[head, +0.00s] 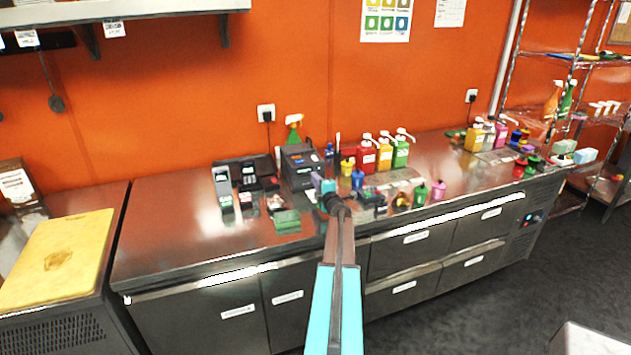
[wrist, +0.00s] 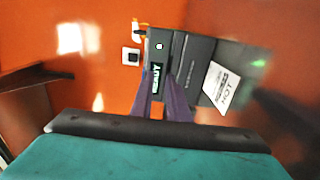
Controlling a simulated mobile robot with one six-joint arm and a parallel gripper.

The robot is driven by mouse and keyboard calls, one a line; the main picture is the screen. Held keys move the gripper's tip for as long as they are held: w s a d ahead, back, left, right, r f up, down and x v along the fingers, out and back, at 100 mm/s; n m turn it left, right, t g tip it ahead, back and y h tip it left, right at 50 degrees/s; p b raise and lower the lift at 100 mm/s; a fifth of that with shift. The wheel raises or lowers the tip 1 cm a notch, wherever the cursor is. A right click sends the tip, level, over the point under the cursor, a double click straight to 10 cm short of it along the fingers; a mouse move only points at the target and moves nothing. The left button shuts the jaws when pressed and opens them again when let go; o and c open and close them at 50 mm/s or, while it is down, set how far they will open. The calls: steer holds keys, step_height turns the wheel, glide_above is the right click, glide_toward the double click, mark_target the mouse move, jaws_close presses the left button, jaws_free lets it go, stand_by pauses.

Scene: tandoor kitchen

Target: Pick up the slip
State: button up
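The slip (wrist: 221,86) is a small white paper with dark print, including what reads as "HOT". In the wrist view it lies against the dark printer (wrist: 196,62), tilted, to the right of my fingers. My gripper (wrist: 158,80) points at the printer, its two purple-grey fingers apart with nothing seen between them. A small green-lit display shows between and beyond the fingertips. The slip is clear of the fingers. In the head view my gripper (head: 328,190) is just in front of the dark printer (head: 301,165), and I cannot make out the slip there.
Small card terminals (head: 247,176) stand left of the printer. Red, yellow and green pump bottles (head: 384,154) and small coloured containers (head: 421,193) stand to the right. The steel counter (head: 165,225) is bare at its left end. A yellow board (head: 80,240) lies farther left.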

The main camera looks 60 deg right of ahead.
steer(key=shift+b+v, duration=1.8)
steer(key=shift+v, duration=4.8)
